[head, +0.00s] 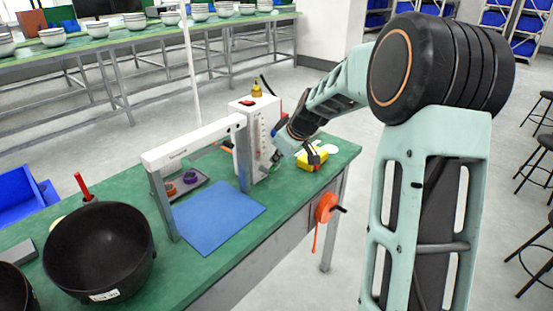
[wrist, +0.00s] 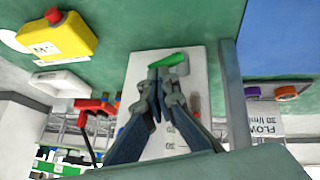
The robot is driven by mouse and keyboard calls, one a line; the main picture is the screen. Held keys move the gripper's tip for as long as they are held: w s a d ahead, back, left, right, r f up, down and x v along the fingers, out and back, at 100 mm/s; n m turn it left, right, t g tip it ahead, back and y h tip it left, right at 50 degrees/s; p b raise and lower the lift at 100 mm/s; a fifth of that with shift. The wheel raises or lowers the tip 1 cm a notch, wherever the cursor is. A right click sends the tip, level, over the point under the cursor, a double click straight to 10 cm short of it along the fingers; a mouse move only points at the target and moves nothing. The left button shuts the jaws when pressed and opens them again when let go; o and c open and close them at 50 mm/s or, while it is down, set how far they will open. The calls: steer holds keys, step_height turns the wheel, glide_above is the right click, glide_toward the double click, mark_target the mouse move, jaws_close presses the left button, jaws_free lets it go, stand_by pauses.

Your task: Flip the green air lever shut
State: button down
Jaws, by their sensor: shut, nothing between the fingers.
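The green air lever (wrist: 172,62) is on the front of the white panel box (wrist: 196,75), near the box's lower end, and looks slanted in the wrist view. My gripper (wrist: 160,76) is shut and empty, its fingertips right by the lever and overlapping its near edge in the picture. I cannot tell whether they touch it. In the head view the white box (head: 243,140) stands on the green bench, and my gripper (head: 279,155) is at its right face. The lever is mostly hidden there.
A white frame (head: 195,142) over a blue mat (head: 215,218) is on the left. A red-handled part (wrist: 96,106) shows beside the box.

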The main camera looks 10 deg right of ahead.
steer(key=shift+w+d+f+m+g+y, duration=0.2)
steer(key=shift+d+m+g+y, duration=0.1)
steer(key=shift+g+y, duration=0.15)
stand_by(0.4)
steer(key=shift+w+d+f, duration=0.15)
steer(key=shift+w+f, duration=0.05)
stand_by(1.7)
stand_by(0.7)
steer(key=r+p, duration=0.1)
steer(key=r, duration=0.1)
steer(key=a+r+p, duration=0.1)
steer(key=r, duration=0.1)
steer(key=shift+w+a+r+p, duration=0.1)
steer(key=shift+w+r+p, duration=0.1)
steer(key=shift+r+p, duration=0.15)
steer(key=v, duration=0.9)
steer(key=shift+s, duration=0.5)
